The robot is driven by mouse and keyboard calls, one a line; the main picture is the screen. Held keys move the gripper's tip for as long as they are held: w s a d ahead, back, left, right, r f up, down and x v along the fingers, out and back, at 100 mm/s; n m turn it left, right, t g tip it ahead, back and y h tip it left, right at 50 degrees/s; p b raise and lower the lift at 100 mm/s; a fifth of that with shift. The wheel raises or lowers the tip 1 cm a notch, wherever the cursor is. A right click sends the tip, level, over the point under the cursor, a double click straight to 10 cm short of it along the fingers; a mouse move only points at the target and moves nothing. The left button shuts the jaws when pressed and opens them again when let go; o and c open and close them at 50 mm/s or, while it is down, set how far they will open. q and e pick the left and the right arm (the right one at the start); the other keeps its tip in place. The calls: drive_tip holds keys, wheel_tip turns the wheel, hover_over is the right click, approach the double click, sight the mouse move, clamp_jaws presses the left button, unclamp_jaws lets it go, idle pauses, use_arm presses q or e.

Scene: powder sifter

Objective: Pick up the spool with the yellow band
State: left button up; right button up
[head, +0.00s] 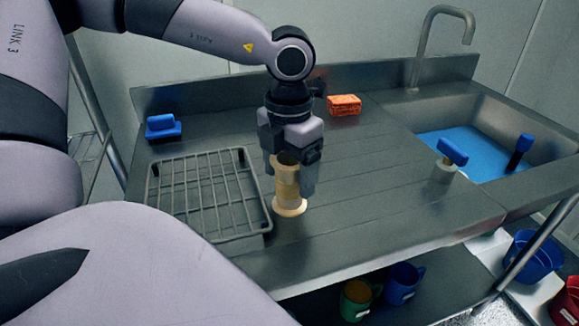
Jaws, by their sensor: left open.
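A spool (288,191) with a pale flange and a yellowish middle stands upright on the steel counter, just right of the wire rack. My left gripper (290,180) points down over it, with its fingers apart on either side of the spool's upper part. My right gripper is not in view.
A wire rack (154,196) lies left of the spool. A blue-handled item (163,128) and an orange sponge (344,104) sit at the back. A blue-topped item (452,152) stands near the sink (565,147). Counter right of the spool is clear.

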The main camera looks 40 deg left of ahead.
use_arm(q)
drive_tip(key=c, duration=0.8)
drive_tip(key=shift+c, duration=0.5)
drive_tip(key=shift+r, duration=0.1)
